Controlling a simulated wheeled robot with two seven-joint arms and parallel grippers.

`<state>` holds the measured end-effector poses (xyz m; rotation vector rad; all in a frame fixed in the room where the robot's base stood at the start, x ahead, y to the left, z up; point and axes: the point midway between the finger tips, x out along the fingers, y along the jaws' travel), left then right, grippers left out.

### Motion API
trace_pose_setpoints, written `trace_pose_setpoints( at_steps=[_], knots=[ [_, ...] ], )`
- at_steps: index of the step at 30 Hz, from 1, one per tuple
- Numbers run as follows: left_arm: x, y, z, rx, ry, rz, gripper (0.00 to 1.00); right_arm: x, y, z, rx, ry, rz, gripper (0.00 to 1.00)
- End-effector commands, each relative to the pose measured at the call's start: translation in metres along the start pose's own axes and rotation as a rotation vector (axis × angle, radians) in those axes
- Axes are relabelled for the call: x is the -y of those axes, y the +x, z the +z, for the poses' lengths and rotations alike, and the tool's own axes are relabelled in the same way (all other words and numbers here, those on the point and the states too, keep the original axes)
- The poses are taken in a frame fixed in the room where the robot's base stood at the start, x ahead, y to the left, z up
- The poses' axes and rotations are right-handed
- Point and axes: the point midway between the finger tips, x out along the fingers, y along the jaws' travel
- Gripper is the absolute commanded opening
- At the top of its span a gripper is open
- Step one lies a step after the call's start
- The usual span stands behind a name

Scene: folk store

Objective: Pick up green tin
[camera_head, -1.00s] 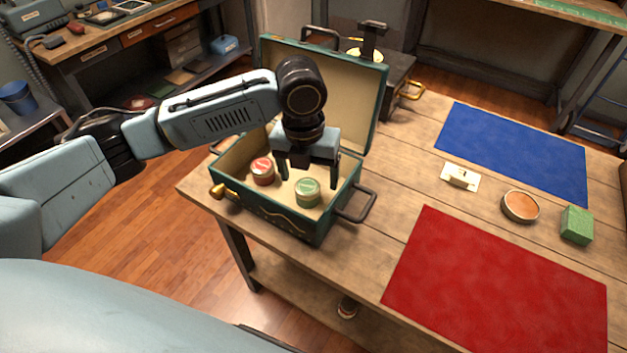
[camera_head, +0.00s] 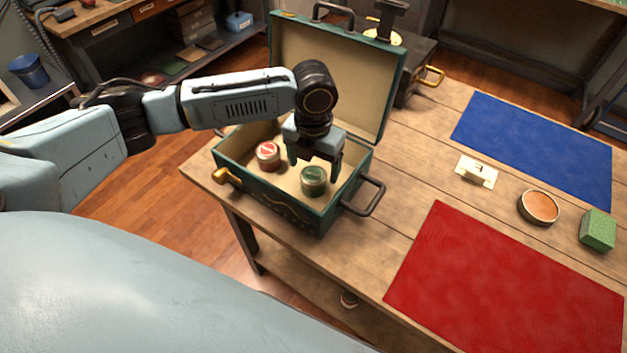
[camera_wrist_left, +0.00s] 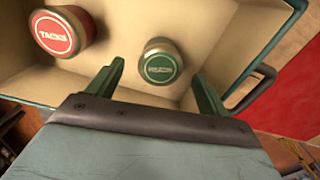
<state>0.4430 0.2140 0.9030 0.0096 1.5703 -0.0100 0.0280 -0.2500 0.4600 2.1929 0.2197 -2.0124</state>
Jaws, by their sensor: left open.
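The green tin (camera_head: 313,181) stands upright inside the open green case (camera_head: 262,192), near its front right. A red tin (camera_head: 268,155) stands to its left in the same case. My left gripper (camera_head: 313,166) is open above the case, pointing down, just over and behind the green tin. In the left wrist view the green tin (camera_wrist_left: 160,62) shows between and beyond the two open fingers (camera_wrist_left: 160,85), apart from them. The red tin (camera_wrist_left: 62,32), labelled TACKS, is at upper left there. My right gripper is not in view.
The case lid (camera_head: 338,75) stands open behind my gripper. A handle (camera_head: 368,197) juts from the case's right side. On the wooden table lie a red mat (camera_head: 510,285), a blue mat (camera_head: 540,150), a white switch plate (camera_head: 477,171), a round orange-topped tin (camera_head: 538,207) and a green block (camera_head: 598,230).

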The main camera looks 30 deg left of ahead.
Motion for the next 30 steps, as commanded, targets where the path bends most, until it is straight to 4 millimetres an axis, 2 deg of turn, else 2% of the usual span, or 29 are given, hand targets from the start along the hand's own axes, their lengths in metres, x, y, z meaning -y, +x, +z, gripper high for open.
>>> trace_pose_setpoints(
  at_steps=[1,6,14,25,26,30],
  knots=[
    [0.001,0.01,-0.002,-0.004,0.001,0.001,0.79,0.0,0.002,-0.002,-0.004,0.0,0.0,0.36],
    [0.001,0.035,-0.004,-0.002,-0.001,0.001,0.79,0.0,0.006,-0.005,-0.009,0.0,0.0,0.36],
    [0.0,0.039,-0.003,0.0,0.0,0.001,0.79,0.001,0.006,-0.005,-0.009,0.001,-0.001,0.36],
    [0.001,0.039,-0.003,0.0,0.0,0.001,0.32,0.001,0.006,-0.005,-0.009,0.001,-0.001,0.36],
    [0.001,0.039,-0.003,0.0,0.0,0.001,0.29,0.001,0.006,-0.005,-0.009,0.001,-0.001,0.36],
    [0.001,0.038,-0.003,0.001,0.0,0.001,0.29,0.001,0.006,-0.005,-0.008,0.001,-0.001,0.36]
  ],
)
